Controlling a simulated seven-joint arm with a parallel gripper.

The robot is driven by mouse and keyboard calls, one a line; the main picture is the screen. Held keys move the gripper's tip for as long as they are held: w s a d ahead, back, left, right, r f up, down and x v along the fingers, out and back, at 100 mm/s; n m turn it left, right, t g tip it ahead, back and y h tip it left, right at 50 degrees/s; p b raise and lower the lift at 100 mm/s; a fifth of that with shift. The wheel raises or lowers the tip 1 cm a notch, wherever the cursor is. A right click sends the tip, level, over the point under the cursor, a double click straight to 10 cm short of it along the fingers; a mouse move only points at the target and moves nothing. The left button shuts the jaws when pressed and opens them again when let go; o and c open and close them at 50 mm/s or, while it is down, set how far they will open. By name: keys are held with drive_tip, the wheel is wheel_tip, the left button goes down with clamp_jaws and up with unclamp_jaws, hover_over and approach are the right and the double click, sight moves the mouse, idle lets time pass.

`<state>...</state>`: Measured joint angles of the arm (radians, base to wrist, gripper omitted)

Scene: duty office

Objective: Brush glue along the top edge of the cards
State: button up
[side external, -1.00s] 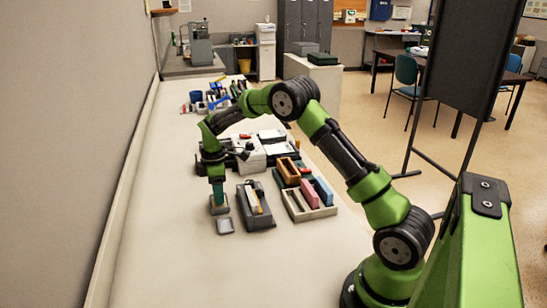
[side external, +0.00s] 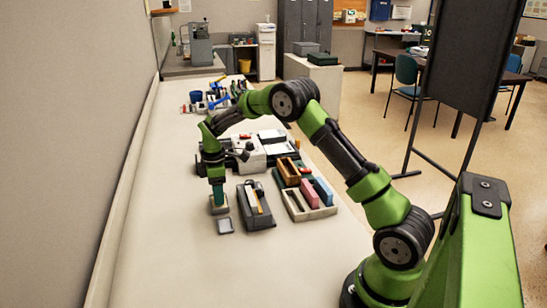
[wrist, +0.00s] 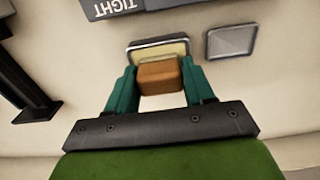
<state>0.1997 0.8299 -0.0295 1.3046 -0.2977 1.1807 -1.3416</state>
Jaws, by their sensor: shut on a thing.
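My gripper (wrist: 158,85) points down at the near left of the bench and is shut on a brown block-like brush handle (wrist: 160,78). Its green fingers also show in the side external view (side external: 217,195). The brush's lower end is at a shallow dish with cream contents (wrist: 150,47), likely the glue; whether it touches the contents is hidden. A grey square lid or plate (wrist: 231,40) lies beside the dish. In the side external view a dark holder (side external: 264,222) stands to the right, with a pale upright strip (side external: 253,199) in it, possibly the cards.
A pale tray (side external: 325,212) with pink and blue blocks stands right of the holder. A white and black machine (side external: 250,157) stands behind it. The bench front is clear.

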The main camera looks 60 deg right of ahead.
drive_tip(key=shift+r, duration=3.45)
